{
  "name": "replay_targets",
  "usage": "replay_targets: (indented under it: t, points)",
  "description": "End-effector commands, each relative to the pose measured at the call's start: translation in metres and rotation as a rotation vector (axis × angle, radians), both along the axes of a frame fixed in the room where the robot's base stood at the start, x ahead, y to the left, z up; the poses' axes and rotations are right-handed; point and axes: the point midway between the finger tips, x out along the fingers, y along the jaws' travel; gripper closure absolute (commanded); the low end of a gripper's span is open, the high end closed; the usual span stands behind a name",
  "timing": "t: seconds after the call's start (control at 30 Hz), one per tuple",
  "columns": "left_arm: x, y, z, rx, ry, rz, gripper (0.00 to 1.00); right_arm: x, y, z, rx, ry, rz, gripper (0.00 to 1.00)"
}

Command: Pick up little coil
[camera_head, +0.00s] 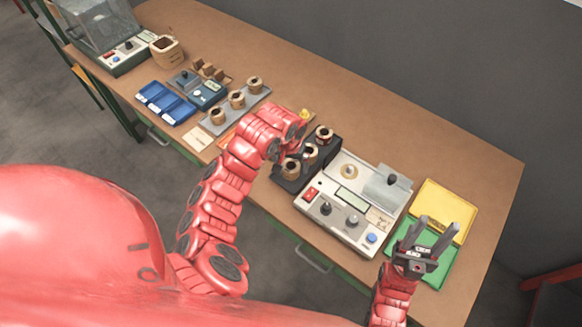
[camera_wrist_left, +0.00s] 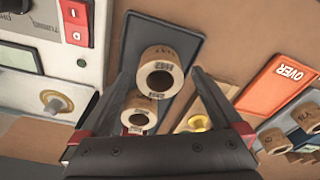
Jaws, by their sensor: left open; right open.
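Small tan coils with dark centres stand on a dark tray (camera_head: 282,184), including a back coil (camera_head: 324,133), a middle coil (camera_head: 309,152) and a front coil (camera_head: 291,169). In the left wrist view my left gripper (camera_wrist_left: 163,65) is open and empty. Two coils show between its fingers, an upper one (camera_wrist_left: 160,75) and a lower one (camera_wrist_left: 138,113); contact cannot be told. My right gripper (camera_head: 438,224) is open and empty above the green mat (camera_head: 436,272).
A tester (camera_head: 332,228) with knobs stands right of the dark tray. A grey tray (camera_head: 209,133) with several coils lies to the left. An orange OVER card (camera_wrist_left: 278,86) lies nearby. A yellow mat (camera_head: 443,203) is at right. The table's back right is clear.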

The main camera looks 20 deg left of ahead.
Motion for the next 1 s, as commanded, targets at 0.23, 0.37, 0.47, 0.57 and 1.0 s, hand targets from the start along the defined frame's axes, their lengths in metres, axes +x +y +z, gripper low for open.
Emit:
replay_targets:
  t: [0.23, 0.37, 0.47, 0.57, 1.0]
  points:
    - [0.0022, 0.0003, -0.0147, 0.002, -0.002, 0.000, 0.00, 0.0001, 0.0000, 0.0046, 0.000, 0.001, 0.000, 0.50]
    - [0.0025, 0.0002, -0.0149, 0.001, -0.003, 0.000, 0.00, 0.0001, 0.0000, 0.0041, 0.000, 0.001, 0.000, 0.50]
    - [0.0025, 0.0001, -0.0148, 0.001, -0.003, 0.000, 0.11, 0.0001, 0.0000, 0.0041, 0.000, 0.001, 0.000, 0.50]
    - [0.0024, 0.0001, -0.0148, 0.000, -0.002, 0.000, 0.29, 0.0001, 0.0000, 0.0041, 0.000, 0.001, 0.000, 0.50]
    - [0.0024, 0.0000, -0.0146, 0.000, -0.003, 0.000, 0.92, 0.0000, 0.0000, 0.0042, 0.000, 0.001, 0.000, 0.50]
